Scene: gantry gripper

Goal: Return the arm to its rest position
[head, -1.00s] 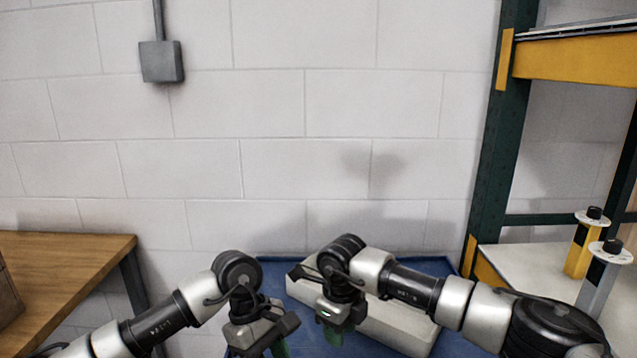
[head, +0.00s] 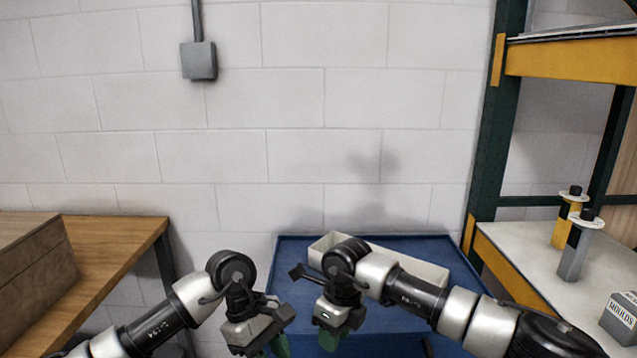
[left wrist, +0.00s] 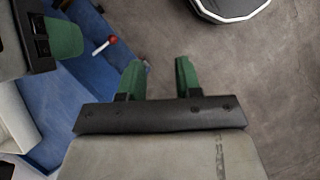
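My left arm (head: 165,325) comes in from the lower left of the head view, bent at a black joint. Its gripper (head: 272,346) hangs low in front of the blue table. In the left wrist view the two green fingers (left wrist: 158,78) stand apart with only floor between them. My right arm (head: 440,300) comes in from the lower right, and its gripper (head: 330,340) points down just right of the left one. A green finger of it also shows at the upper left of the left wrist view (left wrist: 65,38). Its finger gap cannot be made out.
A blue table (head: 385,343) bears a long pale open bin (head: 425,270) behind my right arm. A wooden bench (head: 125,250) with a brown box (head: 35,262) is at left. A rack (head: 487,150) with yellow and grey handled items (head: 575,252) is at right. Grey floor (left wrist: 270,90) is open.

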